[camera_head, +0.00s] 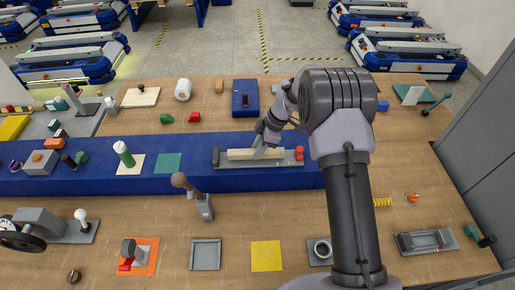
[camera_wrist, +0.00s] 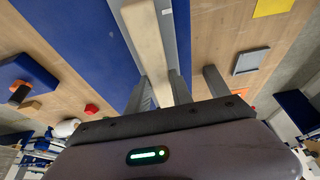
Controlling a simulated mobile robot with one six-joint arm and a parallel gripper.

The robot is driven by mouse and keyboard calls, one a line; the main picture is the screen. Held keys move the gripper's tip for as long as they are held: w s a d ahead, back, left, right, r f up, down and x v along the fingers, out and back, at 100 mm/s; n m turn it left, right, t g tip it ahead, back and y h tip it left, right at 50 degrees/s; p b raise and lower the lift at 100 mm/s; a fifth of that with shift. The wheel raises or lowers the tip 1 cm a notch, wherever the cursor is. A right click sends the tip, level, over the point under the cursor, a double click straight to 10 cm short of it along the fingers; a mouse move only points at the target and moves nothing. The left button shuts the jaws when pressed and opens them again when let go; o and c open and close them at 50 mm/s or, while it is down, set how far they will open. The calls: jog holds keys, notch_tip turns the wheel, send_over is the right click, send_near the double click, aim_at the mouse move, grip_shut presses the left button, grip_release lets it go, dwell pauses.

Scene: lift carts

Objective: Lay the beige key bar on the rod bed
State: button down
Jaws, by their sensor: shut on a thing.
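The beige key bar (camera_head: 242,155) lies lengthwise along a long grey bed (camera_head: 221,161) with a red knob (camera_head: 299,151) at its right end, which I take to be the rod bed. My gripper (camera_head: 260,151) comes down from the upper right and is shut on the bar near its middle. In the wrist view the bar (camera_wrist: 147,38) runs down between the fingers of my gripper (camera_wrist: 178,84), with a grey strip of the bed (camera_wrist: 181,38) beside it. I cannot tell whether the bar touches the bed or is just above it. The gripper hides part of the bar.
The bed is on a blue strip (camera_head: 108,178) across the wooden bench. A grey lever (camera_head: 196,199) stands in front. A blue box (camera_head: 245,98) is behind. My arm covers the right side.

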jog(key=shift+f+b, duration=0.55)
jog(key=shift+b, duration=0.2)
jog(key=c, duration=1.1)
grip_release()
jog(key=shift+o, duration=0.2)
jog(key=p+v, duration=0.1)
jog(key=v, duration=1.6)
jog(key=shift+r+p, duration=0.15)
jog(key=shift+p, duration=0.2)
